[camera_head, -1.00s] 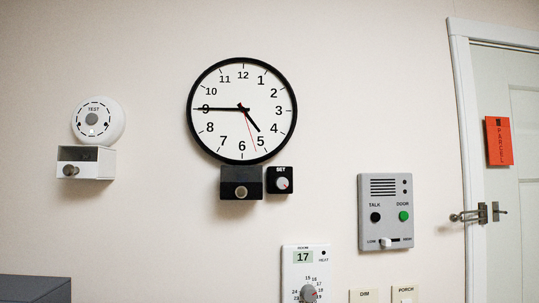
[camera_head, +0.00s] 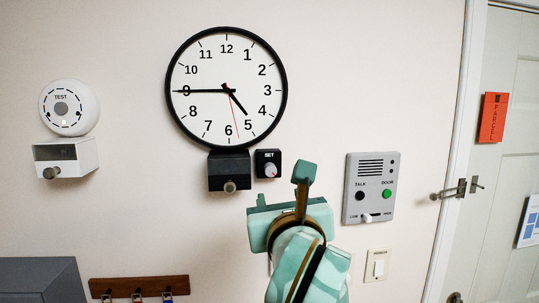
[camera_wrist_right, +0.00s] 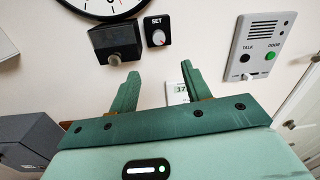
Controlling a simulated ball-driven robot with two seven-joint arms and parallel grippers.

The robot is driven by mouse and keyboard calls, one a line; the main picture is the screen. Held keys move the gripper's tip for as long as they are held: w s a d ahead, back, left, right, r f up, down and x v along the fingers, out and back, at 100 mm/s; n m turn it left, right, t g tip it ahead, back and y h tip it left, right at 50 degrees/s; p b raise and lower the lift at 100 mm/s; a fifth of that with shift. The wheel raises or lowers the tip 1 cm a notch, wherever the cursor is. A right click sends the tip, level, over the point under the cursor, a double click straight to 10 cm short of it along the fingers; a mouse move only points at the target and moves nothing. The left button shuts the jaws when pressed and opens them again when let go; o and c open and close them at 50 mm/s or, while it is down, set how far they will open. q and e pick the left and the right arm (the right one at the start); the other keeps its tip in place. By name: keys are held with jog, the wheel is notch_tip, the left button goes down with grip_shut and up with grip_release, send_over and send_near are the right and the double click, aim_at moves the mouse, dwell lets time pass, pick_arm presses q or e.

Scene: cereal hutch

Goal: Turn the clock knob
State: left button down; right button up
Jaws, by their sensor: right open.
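The round wall clock (camera_head: 210,110) has a black rim and white face; its lower edge also shows in the right wrist view (camera_wrist_right: 98,8). The clock knob (camera_head: 270,171) is a small pale dial with a red mark on a black box labelled SET, below the clock to the right. In the right wrist view the knob (camera_wrist_right: 158,38) lies beyond the fingertips, between their lines. My right gripper (camera_head: 282,186) is open and empty, just below the knob in the head view and apart from it. Its two green fingers (camera_wrist_right: 160,72) stand spread in the wrist view. My left gripper is out of view.
A black box with a round knob (camera_head: 230,170) sits directly left of the SET box. A grey intercom panel (camera_head: 369,205) is to the right. A white alarm (camera_head: 69,107) is at the left, and a key rack (camera_head: 178,285) hangs low. My right gripper hides the thermostat in the head view.

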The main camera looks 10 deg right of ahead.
jog(key=p, duration=0.1)
send_near(271, 172)
jog(key=w+p, duration=0.1)
jog(key=w, duration=0.3)
jog(key=w+p, duration=0.1)
jog(key=w, duration=0.3)
jog(key=shift+d+r+p, duration=0.2)
jog(key=shift+p, duration=0.15)
jog(key=shift+w+f, duration=0.15)
jog(key=shift+w, duration=0.5)
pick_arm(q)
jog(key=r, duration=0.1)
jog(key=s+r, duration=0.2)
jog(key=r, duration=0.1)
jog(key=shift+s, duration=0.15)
pick_arm(e)
jog(key=shift+s, duration=0.1)
jog(key=c, duration=1)
